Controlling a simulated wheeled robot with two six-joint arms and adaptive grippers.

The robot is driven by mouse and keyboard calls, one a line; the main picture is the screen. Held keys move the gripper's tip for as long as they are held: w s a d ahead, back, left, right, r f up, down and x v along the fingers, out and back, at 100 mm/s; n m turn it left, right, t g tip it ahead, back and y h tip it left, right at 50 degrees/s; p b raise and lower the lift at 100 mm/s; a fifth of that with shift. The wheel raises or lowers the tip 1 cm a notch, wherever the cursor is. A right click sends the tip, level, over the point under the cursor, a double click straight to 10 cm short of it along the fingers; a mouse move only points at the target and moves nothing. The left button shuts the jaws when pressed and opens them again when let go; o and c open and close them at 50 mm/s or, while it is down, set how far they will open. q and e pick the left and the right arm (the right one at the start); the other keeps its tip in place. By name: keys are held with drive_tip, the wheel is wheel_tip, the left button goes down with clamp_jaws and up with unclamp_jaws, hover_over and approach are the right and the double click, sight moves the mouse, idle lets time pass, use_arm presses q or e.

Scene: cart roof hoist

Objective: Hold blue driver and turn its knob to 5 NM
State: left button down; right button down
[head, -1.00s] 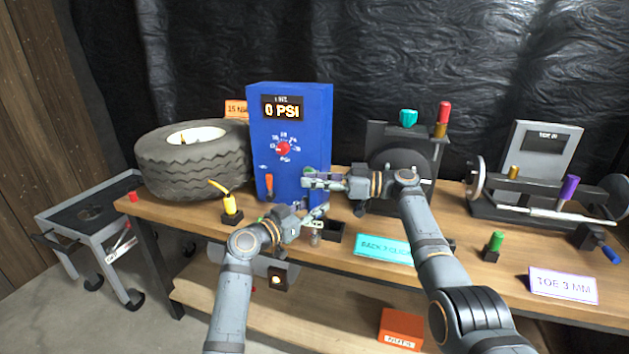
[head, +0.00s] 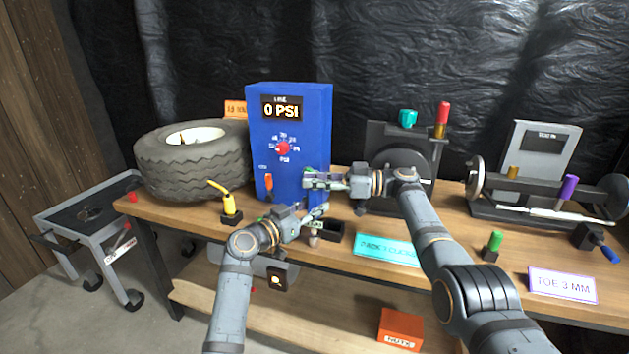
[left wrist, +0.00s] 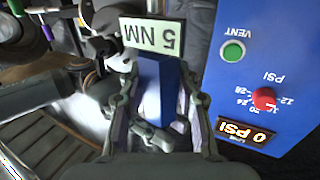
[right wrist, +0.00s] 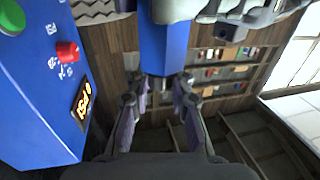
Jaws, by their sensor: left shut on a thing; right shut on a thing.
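The blue driver shows in the left wrist view (left wrist: 157,85) as a blue body between my left gripper's fingers, and in the right wrist view (right wrist: 165,45). My left gripper (head: 322,210) is shut on this body, in front of the blue PSI cabinet. My right gripper (head: 310,180) is just above it in the head view. In the right wrist view its fingers close on the narrow grey end of the driver (right wrist: 162,84), seemingly its knob. The knob's setting cannot be read. A pale green card (left wrist: 150,35) reading "5 NM" shows beyond the driver.
The blue cabinet (head: 318,130) reads 0 PSI and stands close behind both grippers. A tyre (head: 190,165) and a yellow-handled tool (head: 228,203) are on its left. A small black tray (head: 333,231) sits at the bench's front edge. A black machine (head: 385,140) stands right of the cabinet.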

drive_tip(key=shift+f, duration=0.15)
drive_tip(key=c, duration=1.2)
unclamp_jaws()
drive_tip(key=shift+o, duration=0.2)
drive_tip(key=s+d, duration=0.1)
drive_tip(key=d, duration=1.1)
